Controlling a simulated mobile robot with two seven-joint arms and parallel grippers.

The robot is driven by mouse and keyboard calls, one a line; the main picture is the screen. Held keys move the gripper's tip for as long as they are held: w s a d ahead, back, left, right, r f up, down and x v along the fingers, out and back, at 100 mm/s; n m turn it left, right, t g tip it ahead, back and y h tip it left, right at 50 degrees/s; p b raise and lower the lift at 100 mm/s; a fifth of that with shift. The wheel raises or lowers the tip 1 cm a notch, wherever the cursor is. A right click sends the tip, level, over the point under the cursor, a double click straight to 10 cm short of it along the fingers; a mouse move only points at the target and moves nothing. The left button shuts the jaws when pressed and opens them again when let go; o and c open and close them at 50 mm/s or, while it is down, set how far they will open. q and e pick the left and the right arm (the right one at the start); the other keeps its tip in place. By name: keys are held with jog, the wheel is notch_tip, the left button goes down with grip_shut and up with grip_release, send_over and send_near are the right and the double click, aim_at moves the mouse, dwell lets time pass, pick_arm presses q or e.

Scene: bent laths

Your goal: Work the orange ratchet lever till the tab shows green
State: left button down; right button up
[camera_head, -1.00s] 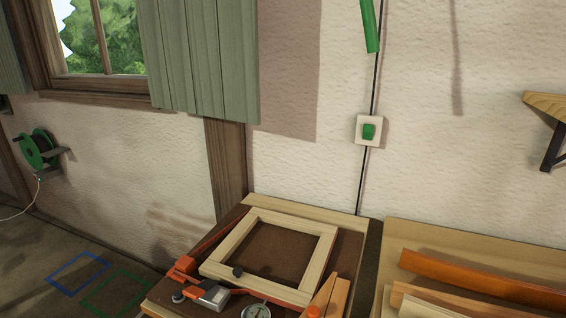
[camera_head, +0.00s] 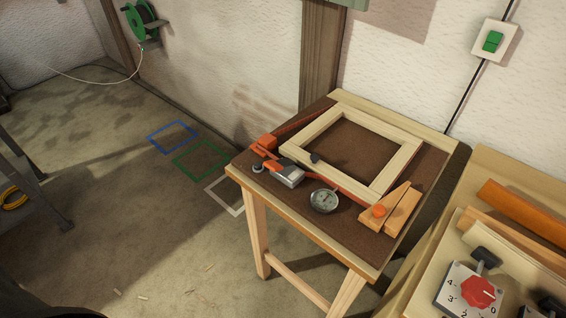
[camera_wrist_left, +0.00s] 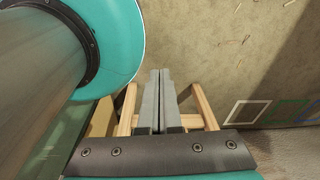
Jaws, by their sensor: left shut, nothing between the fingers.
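A pale wooden frame (camera_head: 300,135) lies on the brown-topped bench (camera_head: 345,235), with an orange strap (camera_head: 350,188) along its edges. A grey ratchet body (camera_head: 290,177) sits at its near left corner, with an orange lever-like part (camera_head: 272,164) beside it. I cannot make out a coloured tab at this size. A round dial gauge (camera_head: 323,201) lies in front of the frame. My left gripper (camera_wrist_left: 159,73) is shut and empty in the left wrist view, above the floor and wooden legs. Neither gripper shows in the head view.
To the right, another bench carries an orange lath (camera_head: 525,215) and a red numbered dial (camera_head: 478,291). Blue, green and white outlines mark the open floor at left.

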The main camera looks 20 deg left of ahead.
aim_at(271, 166)
pick_arm(q)
jog(key=w+a+r+t+p, duration=0.2)
jog(key=w+a+r+p, duration=0.1)
jog(key=w+r, duration=0.6)
jog(key=w+a+r+t+p, duration=0.1)
jog(key=w+a+r+p, duration=0.25)
jog(key=w+r, duration=0.45)
jog(key=w+a+r+t+p, duration=0.2)
jog(key=w+r+p, duration=0.2)
jog(key=w+r, duration=0.5)
jog(key=w+d+r+t+h+p, duration=0.1)
jog(key=w+r+p, duration=0.1)
jog(key=r, duration=0.7)
jog(key=w+d+r+m+t+h+p, duration=0.1)
jog(key=w+d+r+p, duration=0.1)
jog(key=r, duration=0.7)
jog(key=w+d+r+h+p, duration=0.1)
jog(key=w+r+p, duration=0.3)
jog(key=w+r, duration=0.2)
notch_tip(271, 166, up, 3)
jog(key=shift+d+f+t, duration=0.1)
jog(key=shift+d+t, duration=0.25)
jog(key=shift+t, duration=0.05)
